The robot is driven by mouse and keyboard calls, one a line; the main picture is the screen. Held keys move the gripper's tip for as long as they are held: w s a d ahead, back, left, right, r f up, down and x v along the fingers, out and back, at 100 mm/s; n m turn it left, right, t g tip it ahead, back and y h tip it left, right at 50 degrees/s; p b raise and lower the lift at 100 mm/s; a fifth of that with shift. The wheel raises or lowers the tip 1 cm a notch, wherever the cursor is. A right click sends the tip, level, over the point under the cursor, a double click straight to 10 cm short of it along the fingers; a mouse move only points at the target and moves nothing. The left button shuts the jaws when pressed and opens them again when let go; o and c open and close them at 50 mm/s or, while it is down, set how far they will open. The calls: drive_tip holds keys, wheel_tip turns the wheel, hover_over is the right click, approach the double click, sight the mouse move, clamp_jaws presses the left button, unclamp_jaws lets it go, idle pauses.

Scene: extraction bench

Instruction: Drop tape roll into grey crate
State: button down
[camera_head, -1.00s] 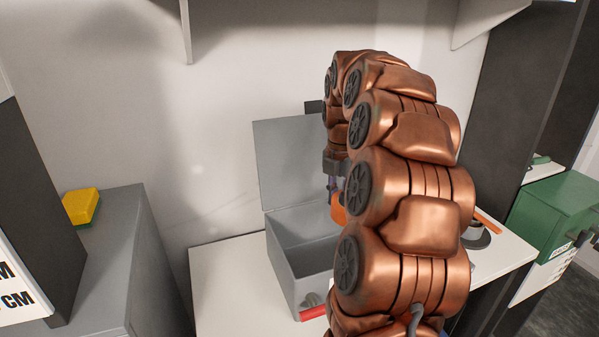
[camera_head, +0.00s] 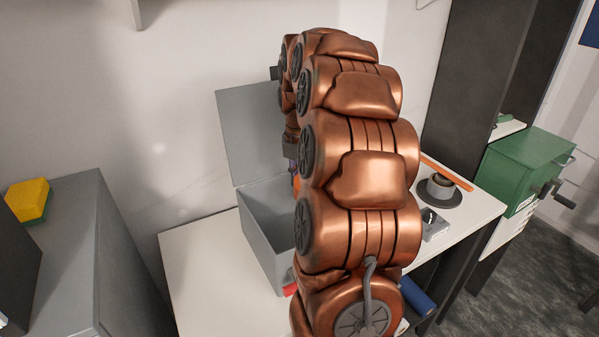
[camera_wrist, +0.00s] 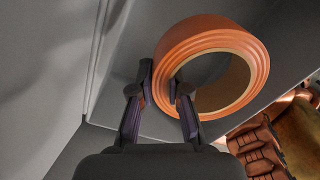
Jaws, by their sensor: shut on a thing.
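The orange tape roll (camera_wrist: 213,60) is held by its wall between the two dark fingers of my gripper (camera_wrist: 163,78) in the wrist view, with its round hole open to the camera. In the head view only a small orange sliver of the roll (camera_head: 296,183) shows beside my arm. My gripper (camera_head: 291,158) is there at the back of the open grey crate (camera_head: 262,247), at about its rim. The crate's lid (camera_head: 250,130) stands raised behind it. My copper arm hides the crate's right side and most of the gripper, so the roll's height over the crate is unclear.
The crate stands on a white bench (camera_head: 195,270). A red thing (camera_head: 290,289) lies at its front. A cup on a dark saucer (camera_head: 439,190), an orange strip (camera_head: 447,173) and a small grey box (camera_head: 434,226) are to the right. A green box (camera_head: 520,170) stands farther right.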

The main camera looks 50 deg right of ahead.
drive_tip(key=shift+f, duration=0.15)
drive_tip(key=c, duration=1.1)
unclamp_jaws()
drive_tip(key=shift+o, duration=0.2)
wheel_tip(320, 180, up, 12)
